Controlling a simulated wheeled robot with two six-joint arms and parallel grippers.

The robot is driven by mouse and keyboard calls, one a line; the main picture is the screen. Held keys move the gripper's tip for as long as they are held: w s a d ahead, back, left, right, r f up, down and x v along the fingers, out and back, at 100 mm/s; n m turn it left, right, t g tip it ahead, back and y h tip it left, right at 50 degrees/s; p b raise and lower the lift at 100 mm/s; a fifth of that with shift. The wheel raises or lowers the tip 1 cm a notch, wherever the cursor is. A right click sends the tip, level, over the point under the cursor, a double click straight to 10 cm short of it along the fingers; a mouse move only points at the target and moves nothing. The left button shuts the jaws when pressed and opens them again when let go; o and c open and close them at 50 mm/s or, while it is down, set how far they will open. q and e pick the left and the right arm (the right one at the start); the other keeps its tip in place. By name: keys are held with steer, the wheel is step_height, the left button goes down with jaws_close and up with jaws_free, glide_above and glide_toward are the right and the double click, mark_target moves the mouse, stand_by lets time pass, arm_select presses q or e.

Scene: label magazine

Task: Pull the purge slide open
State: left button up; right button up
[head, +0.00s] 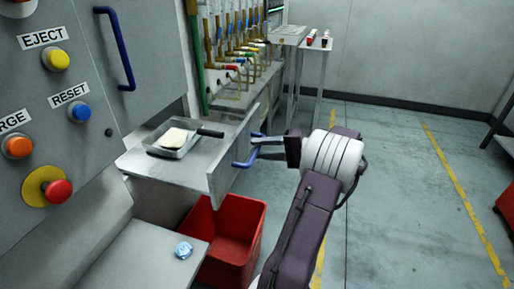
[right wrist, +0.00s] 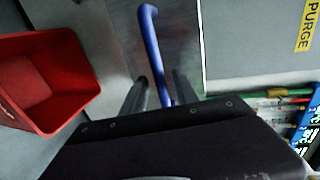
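The purge slide shows as a grey upright front panel (head: 231,160) with a blue bar handle (head: 243,164). The handle also shows in the right wrist view (right wrist: 154,50), running down between the fingers. My right gripper (head: 262,147) is at the handle with its two fingers apart, one on each side of the bar. In the right wrist view, gaps show between the fingers (right wrist: 160,92) and the bar, so it does not look clamped. How far out the slide stands is hard to tell. My left gripper is not in view.
A red bin (head: 232,238) stands on the floor below the panel. A metal tray (head: 174,143) rests on the grey ledge beside it. The button cabinet (head: 84,62) is at left. A small side table (head: 306,45) stands behind.

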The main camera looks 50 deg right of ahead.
steer(key=p+v, duration=0.2)
steer(key=v, duration=0.5)
steer(key=shift+s, duration=0.3)
steer(key=shift+d, duration=0.1)
